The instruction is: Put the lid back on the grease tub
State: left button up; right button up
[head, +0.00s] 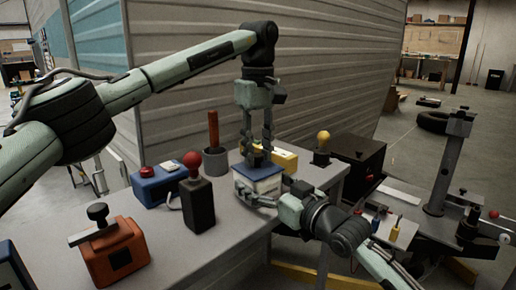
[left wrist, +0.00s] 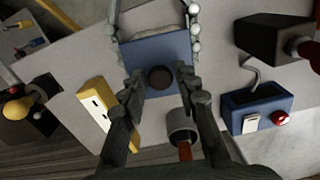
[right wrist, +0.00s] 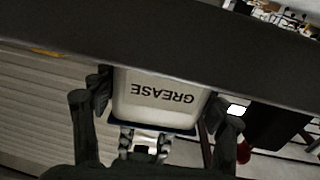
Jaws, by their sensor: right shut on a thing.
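The white grease tub (right wrist: 160,85) stands on the grey bench, its GREASE label upside down in the right wrist view. My right gripper (right wrist: 162,100) is shut on the tub, one finger along each side. The blue lid (head: 258,164) lies on top of the tub; its edge meets the tub's rim, but I cannot tell if it is fully seated. The lid has a dark round knob (left wrist: 160,78). My left gripper (left wrist: 160,82) points down over the lid, open, its fingertips on either side of the knob with gaps showing.
A red-knobbed black block (head: 198,203), a blue box (head: 158,186) and a grey cup with a red-handled tool (head: 214,160) stand to the left. A yellow block (head: 285,158) is close behind the tub. An orange box (head: 115,250) is at front left. Bare bench (head: 200,255) lies in front.

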pick_arm(q)
jog(key=shift+o, duration=1.4)
notch_tip(320, 180, up, 12)
pick_arm(e)
jog(key=o, duration=1.8)
jog(key=v, duration=1.2)
